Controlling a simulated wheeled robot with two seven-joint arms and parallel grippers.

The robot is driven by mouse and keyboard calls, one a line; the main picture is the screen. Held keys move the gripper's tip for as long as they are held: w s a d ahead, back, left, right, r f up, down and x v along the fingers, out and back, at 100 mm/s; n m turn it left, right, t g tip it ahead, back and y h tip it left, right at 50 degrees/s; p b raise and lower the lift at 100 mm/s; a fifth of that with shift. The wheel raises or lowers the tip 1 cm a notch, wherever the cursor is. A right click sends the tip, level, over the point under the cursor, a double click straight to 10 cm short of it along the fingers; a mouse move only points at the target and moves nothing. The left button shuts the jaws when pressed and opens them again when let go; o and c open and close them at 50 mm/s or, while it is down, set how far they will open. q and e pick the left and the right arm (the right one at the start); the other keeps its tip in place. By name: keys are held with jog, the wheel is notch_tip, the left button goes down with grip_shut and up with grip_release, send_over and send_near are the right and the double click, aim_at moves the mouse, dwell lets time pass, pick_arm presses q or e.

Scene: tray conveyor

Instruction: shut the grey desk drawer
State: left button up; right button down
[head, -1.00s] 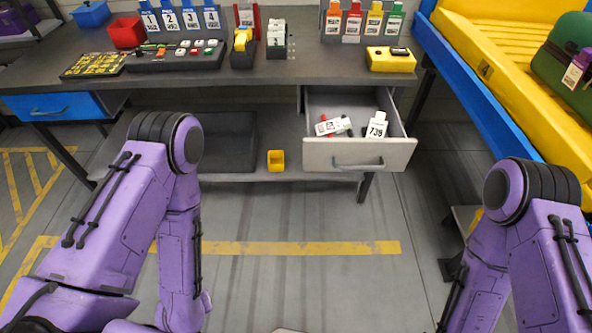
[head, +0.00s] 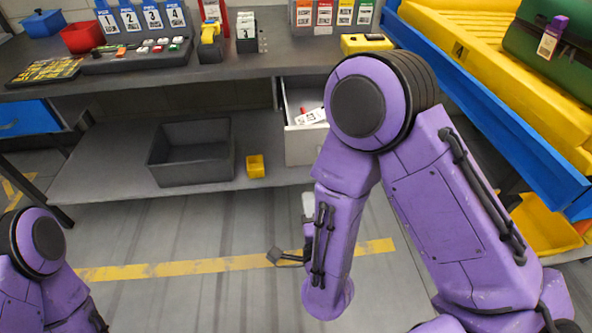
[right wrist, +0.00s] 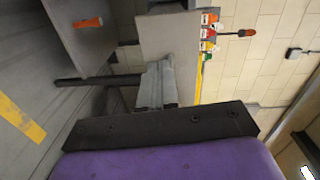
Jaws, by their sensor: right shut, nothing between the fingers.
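The grey desk drawer (head: 302,147) hangs open under the desk's right side in the head view. Its right part and handle are hidden behind my right arm, and a white labelled item (head: 311,117) lies inside. My right gripper (head: 308,202) is mostly hidden by its forearm, just below and in front of the drawer. In the right wrist view the shut, empty fingers (right wrist: 160,62) point at a pale grey panel (right wrist: 168,35), apparently the drawer front. I cannot tell whether they touch. My left gripper is out of view.
A dark open bin (head: 160,170) and a small yellow bin (head: 255,167) stand on the lower shelf (head: 105,185), left of the drawer. The blue-sided conveyor (head: 490,110) runs along the right. A blue drawer (head: 25,118) is at far left. Floor in front is clear.

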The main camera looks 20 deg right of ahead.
aim_at(299, 148)
jog(key=shift+m+t, duration=0.3)
jog(key=shift+m, duration=0.2)
jog(key=x, duration=0.9)
jog(key=r+p+x, duration=0.1)
jog(key=x, duration=0.4)
jog(key=shift+w, duration=0.1)
